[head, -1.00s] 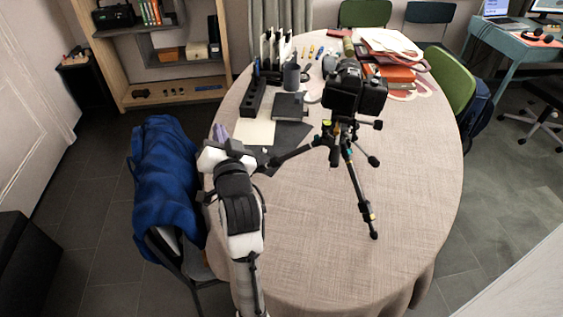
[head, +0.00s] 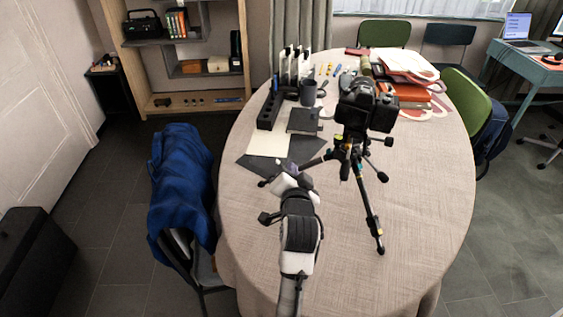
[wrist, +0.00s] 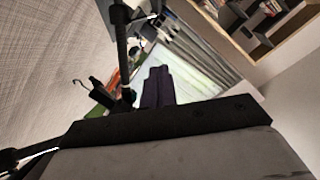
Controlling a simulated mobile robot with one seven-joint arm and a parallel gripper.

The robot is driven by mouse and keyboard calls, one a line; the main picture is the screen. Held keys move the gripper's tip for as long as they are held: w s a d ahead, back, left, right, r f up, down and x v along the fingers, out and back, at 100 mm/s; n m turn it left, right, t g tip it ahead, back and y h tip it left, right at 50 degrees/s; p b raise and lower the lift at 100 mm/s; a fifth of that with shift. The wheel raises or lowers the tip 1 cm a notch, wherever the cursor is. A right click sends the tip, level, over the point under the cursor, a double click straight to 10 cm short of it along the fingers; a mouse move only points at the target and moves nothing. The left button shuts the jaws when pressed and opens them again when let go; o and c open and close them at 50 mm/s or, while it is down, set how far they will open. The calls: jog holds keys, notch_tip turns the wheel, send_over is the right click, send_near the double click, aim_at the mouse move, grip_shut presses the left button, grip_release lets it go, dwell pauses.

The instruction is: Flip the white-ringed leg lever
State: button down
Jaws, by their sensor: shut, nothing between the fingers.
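The black tripod (head: 352,160) stands on the table (head: 420,200) with a black camera (head: 366,105) on top. Its front leg (head: 370,208) reaches toward me and has small coloured bands. Another leg runs left, partly behind my gripper. I cannot make out which lever has the white ring. My gripper (head: 306,180) is low over the table, left of the front leg and close to the left leg. In the wrist view, its dark fingers (wrist: 157,88) are together and empty. A dark tripod leg (wrist: 121,45) and a black lever-like part (wrist: 101,94) show just left of them.
A black notebook (head: 303,120), a pale sheet (head: 268,142), a mug (head: 308,93) and a black organiser (head: 270,108) lie behind my gripper. Papers and books (head: 405,75) are at the back right. A chair with a blue jacket (head: 180,185) stands left. The table's right front is clear.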

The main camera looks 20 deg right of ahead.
jog(key=p, duration=0.2)
send_over(281, 163)
jog(key=s+d, duration=0.1)
jog(key=s, duration=0.3)
jog(key=f, duration=0.1)
jog(key=shift+w+a+f+p, duration=0.15)
jog(key=shift+w+a+f, duration=0.15)
jog(key=shift+f, duration=0.3)
jog(key=shift+w+a+f+p, duration=0.2)
jog(key=shift+a+f, duration=0.1)
jog(key=shift+f, duration=0.25)
jog(key=shift+w+a+f+p, duration=0.1)
jog(key=shift+w+a+f, duration=0.2)
jog(key=shift+f, duration=0.3)
jog(key=shift+w, duration=0.1)
